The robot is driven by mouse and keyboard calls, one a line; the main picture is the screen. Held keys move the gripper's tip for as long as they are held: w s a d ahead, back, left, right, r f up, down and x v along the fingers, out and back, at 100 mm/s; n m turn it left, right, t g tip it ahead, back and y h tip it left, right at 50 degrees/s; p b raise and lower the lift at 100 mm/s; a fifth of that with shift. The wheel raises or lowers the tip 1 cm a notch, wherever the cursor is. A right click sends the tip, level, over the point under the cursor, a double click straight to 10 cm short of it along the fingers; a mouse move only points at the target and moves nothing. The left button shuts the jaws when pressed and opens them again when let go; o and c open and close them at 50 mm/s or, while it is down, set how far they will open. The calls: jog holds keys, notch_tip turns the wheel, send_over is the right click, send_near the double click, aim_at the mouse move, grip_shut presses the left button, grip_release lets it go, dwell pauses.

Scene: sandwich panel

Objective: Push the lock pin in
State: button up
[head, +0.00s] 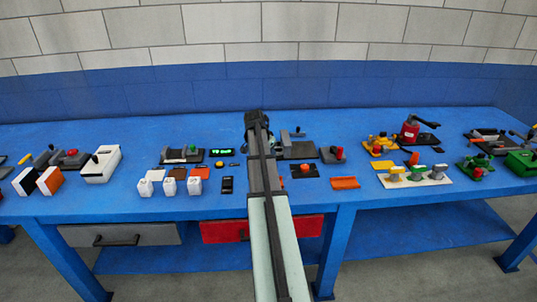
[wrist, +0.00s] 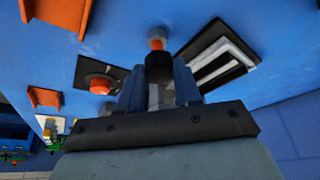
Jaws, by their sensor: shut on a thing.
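In the wrist view, my gripper (wrist: 159,85) has its blue fingers shut on a dark piece (wrist: 158,66). An orange band and a grey tip (wrist: 157,40) show just beyond that piece, over the blue table top. I cannot tell whether this is the lock pin, or whether it touches anything. In the head view, my gripper (head: 254,120) is at the back of the table, and my arm hides its fingers and what they hold. A dark plate with a grey upright part (head: 293,136) stands just right of my arm.
In the wrist view, a black plate with pale bars (wrist: 218,62) lies right of the fingers. A black plate with a red-orange knob (wrist: 98,86) lies left. In the head view, a red knob on a grey block (head: 337,150) and an orange channel (head: 345,183) sit right of my arm.

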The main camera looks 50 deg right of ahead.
grip_shut()
jog(key=shift+f, duration=1.2)
jog(key=o, duration=0.9)
grip_release()
jog(key=shift+o, duration=0.2)
jog(key=v, duration=1.3)
jog(key=shift+a+r, duration=0.2)
jog(key=shift+r, duration=0.1)
